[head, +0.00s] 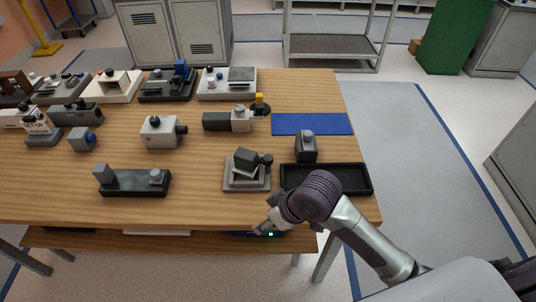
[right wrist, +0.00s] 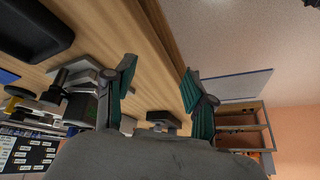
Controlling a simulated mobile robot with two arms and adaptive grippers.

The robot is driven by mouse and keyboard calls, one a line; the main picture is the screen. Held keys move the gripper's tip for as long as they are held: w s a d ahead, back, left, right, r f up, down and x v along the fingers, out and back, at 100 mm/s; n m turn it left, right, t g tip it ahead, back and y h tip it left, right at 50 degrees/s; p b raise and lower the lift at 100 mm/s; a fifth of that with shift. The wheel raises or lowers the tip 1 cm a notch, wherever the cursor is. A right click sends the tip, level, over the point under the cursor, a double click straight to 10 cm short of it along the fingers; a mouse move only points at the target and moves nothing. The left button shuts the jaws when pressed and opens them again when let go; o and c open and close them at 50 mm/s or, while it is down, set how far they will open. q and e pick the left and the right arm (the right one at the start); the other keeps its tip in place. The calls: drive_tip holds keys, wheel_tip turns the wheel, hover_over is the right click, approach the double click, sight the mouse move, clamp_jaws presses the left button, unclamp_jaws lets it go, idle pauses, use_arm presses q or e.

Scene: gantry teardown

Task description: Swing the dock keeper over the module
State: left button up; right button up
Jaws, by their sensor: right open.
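A grey dock (head: 236,186) stands near the front edge of the table, with a dark green module (head: 245,158) tilted on it. A dark round knob (head: 267,159) sits at the module's right side; I cannot tell whether it belongs to the keeper. My right gripper (head: 263,230) is at the table's front edge, just in front of the dock and apart from it, mostly hidden by my own wrist. In the right wrist view its teal fingers (right wrist: 158,92) are spread with nothing between them. The dock's side shows blurred left of them. My left gripper is not in view.
A black tray (head: 328,191) lies right of the dock, with a grey block (head: 306,147) behind it. A dark-based fixture (head: 132,189) stands to the left. A blue mat (head: 311,124) and several devices lie farther back. Bare wood is free between the left fixture and the dock.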

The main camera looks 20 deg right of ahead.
drive_tip(key=shift+n, duration=0.5)
drive_tip(key=w+r, duration=0.1)
drive_tip(key=w, duration=0.1)
drive_tip(key=w+r, duration=0.1)
drive_tip(key=shift+w+r, duration=0.1)
drive_tip(key=shift+w, duration=0.3)
drive_tip(key=w+d+r, duration=0.2)
drive_tip(key=w+r, duration=0.2)
drive_tip(key=h, duration=0.1)
approach(269, 157)
drive_tip(key=shift+m+g, duration=0.3)
drive_tip(key=shift+g, duration=0.1)
drive_tip(key=x, duration=0.8)
drive_tip(key=shift+w+a+f, duration=0.15)
drive_tip(key=shift+w+f, duration=0.1)
drive_tip(key=shift+w, duration=0.15)
drive_tip(key=shift+c, duration=0.4)
